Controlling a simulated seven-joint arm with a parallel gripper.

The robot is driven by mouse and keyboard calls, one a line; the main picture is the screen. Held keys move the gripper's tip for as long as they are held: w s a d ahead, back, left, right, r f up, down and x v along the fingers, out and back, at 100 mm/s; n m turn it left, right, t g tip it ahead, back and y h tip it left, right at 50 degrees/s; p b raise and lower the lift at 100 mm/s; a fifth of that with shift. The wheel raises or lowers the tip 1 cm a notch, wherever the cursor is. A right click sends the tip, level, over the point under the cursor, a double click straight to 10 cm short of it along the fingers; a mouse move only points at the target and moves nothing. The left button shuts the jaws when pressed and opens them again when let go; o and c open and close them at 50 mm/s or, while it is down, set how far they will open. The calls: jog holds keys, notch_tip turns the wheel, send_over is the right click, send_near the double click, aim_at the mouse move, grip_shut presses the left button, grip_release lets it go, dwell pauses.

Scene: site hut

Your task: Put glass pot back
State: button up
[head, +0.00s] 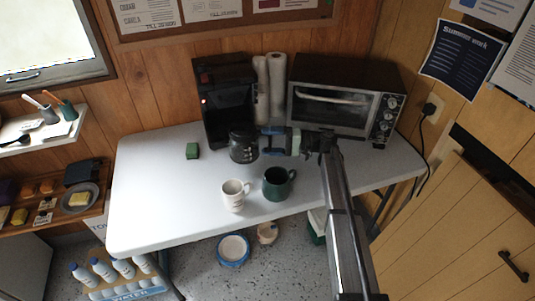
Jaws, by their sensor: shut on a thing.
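The glass pot (242,148) is dark and sits in front of the black coffee maker (229,88), a little to its right. My gripper (268,141) comes in from the right and is shut on the pot, at its right side where the handle would be. The fingers hide the handle. The pot looks upright. I cannot tell whether its base touches the table or hangs just above it. The inside of the coffee maker is dark, and its lower front is partly hidden by the pot.
A white mug (233,198) and a dark green mug (273,186) stand on the white table (150,205) in front. A green sponge (192,151) lies to the left. Paper rolls (269,88) and a toaster oven (345,95) stand behind. The table's left part is clear.

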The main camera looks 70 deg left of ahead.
aim_at(270, 150)
jog(key=shift+f, duration=2.65)
jog(key=shift+f, duration=0.1)
jog(key=o, duration=1.2)
jog(key=v, duration=1.2)
